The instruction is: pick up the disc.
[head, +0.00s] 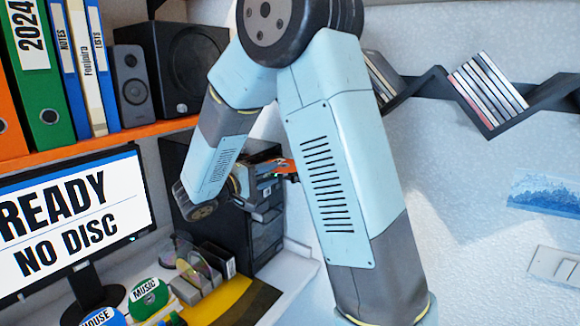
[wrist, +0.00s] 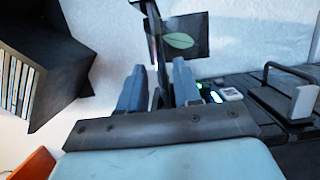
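In the wrist view my gripper (wrist: 160,82) has its two blue-grey fingers apart. A dark upright piece shows in the gap; I cannot tell whether it is between the fingers or behind them. In the head view my gripper (head: 276,178) is partly behind my arm, in front of the dark cabinet, with a small orange patch by its tip. A shiny rainbow-tinted disc (head: 206,268) stands on edge in a small holder on the desk, below and left of my gripper and apart from it. I cannot tell whether this is the task's disc.
A monitor (head: 75,220) reads "READY NO DISC". An orange shelf (head: 100,140) carries binders and speakers. A dark zigzag wall shelf (head: 437,80) holds thin cases; a shelf with cases (wrist: 50,70) fills the wrist view's left. A leaf picture (wrist: 181,40) shows beyond the fingers.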

